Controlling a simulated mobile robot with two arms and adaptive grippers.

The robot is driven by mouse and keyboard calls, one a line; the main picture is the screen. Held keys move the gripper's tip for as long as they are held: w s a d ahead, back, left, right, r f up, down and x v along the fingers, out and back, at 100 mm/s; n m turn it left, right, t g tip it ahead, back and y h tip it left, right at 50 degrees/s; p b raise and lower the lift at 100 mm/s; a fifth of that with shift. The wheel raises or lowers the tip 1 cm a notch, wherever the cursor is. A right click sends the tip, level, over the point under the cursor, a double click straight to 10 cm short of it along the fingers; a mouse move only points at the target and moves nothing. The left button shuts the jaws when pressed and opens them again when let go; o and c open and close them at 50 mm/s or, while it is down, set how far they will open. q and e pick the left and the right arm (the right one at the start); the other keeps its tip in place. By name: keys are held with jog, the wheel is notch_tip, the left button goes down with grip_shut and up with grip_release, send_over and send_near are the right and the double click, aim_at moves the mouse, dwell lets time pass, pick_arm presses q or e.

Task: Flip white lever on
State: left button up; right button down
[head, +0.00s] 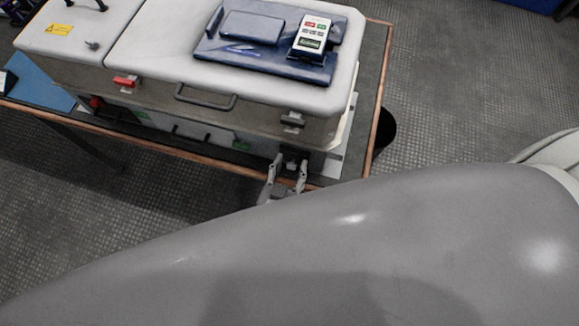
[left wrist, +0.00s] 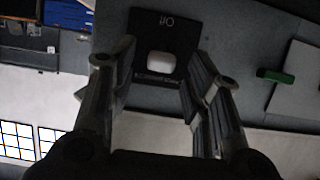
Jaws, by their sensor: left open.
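The white lever (left wrist: 161,65) shows in the left wrist view as a small pale block on a black switch plate (left wrist: 165,22) marked with I and O. The plate is on a grey panel of the cabinet. My left gripper (left wrist: 165,55) is open, with one finger on each side of the lever and nothing held. In the head view the left gripper (head: 290,166) is at the front face of the pale cabinet (head: 150,45), low near its right corner. The lever is not clearly seen there. Whether the fingers touch the plate cannot be told. My right gripper is not in view.
The cabinet stands on a table with a copper-coloured edge (head: 378,85). A blue tray (head: 215,50) with a keypad device (head: 311,36) lies on top. A red latch (head: 125,81) and a dark handle (head: 205,100) are on its front. A green piece (left wrist: 275,75) is right of the plate.

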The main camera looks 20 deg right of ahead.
pick_arm(q)
jog(key=v, duration=1.2)
